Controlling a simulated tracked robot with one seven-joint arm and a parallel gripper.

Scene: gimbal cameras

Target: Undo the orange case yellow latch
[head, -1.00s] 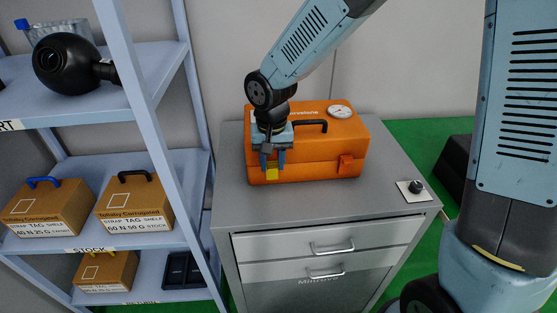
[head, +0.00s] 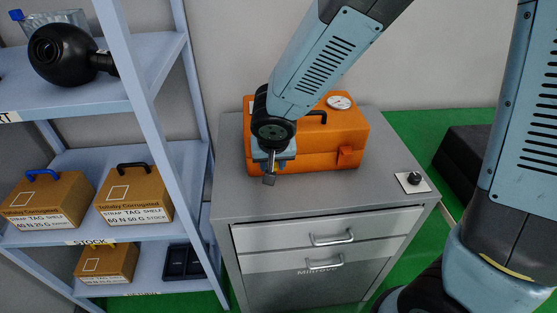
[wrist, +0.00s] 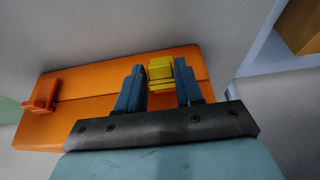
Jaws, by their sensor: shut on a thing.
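The orange case (head: 318,158) sits on the grey cabinet top, its lid down on its base. In the wrist view, the case (wrist: 100,78) shows its front face and lid seam. The yellow latch (wrist: 160,68) lies between the two blue fingers of my gripper (wrist: 158,82), which is shut on it. A second, orange latch (head: 347,156) is on the right of the front and also shows in the wrist view (wrist: 40,92).
The grey cabinet (head: 232,204) has free room in front of the case. A small plate with a black knob (head: 414,179) is at its right. A blue shelf (head: 160,90) with brown boxes (head: 135,195) stands to the left. A round gauge (head: 340,102) is on the lid.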

